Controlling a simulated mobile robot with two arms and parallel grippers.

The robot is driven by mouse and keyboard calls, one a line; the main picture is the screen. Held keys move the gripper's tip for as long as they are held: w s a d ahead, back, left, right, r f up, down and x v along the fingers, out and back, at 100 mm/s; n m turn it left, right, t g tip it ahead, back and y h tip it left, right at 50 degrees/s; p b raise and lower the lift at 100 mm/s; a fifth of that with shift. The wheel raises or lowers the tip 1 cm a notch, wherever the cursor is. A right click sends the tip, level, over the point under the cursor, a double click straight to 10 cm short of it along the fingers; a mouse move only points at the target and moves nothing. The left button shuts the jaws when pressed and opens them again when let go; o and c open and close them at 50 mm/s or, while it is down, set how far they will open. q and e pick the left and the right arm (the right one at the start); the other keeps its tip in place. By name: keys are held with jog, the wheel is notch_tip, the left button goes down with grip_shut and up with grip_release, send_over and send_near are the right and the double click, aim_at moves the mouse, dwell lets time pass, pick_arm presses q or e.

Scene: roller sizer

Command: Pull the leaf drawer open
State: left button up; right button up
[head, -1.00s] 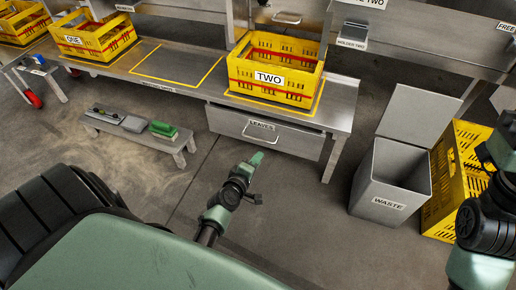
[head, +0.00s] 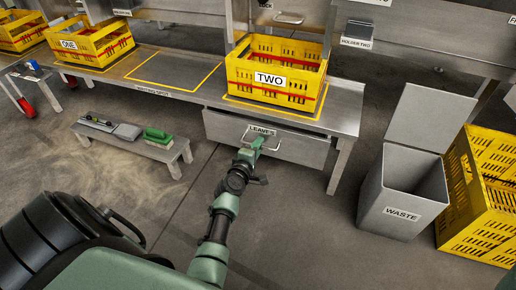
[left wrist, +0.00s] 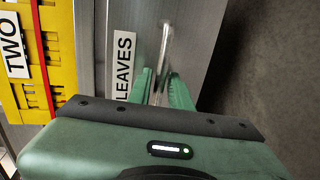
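In the left wrist view, the handle (left wrist: 164,45) runs down between the two green fingers of the left gripper (left wrist: 160,82). The fingers are apart, one on each side of the bar, with a gap visible. The LEAVES label (left wrist: 123,65) is left of the fingers. My right gripper is not in view.
Yellow crate TWO (head: 290,95) stands on the bench (head: 345,108) above the drawer. A low stool (head: 160,150) with a green block stands to the left. A grey WASTE bin (head: 402,205) and a yellow crate (head: 480,195) stand right. Floor before the drawer is otherwise clear.

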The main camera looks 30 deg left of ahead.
pick_arm(q)
grip_shut()
dwell(1.5)
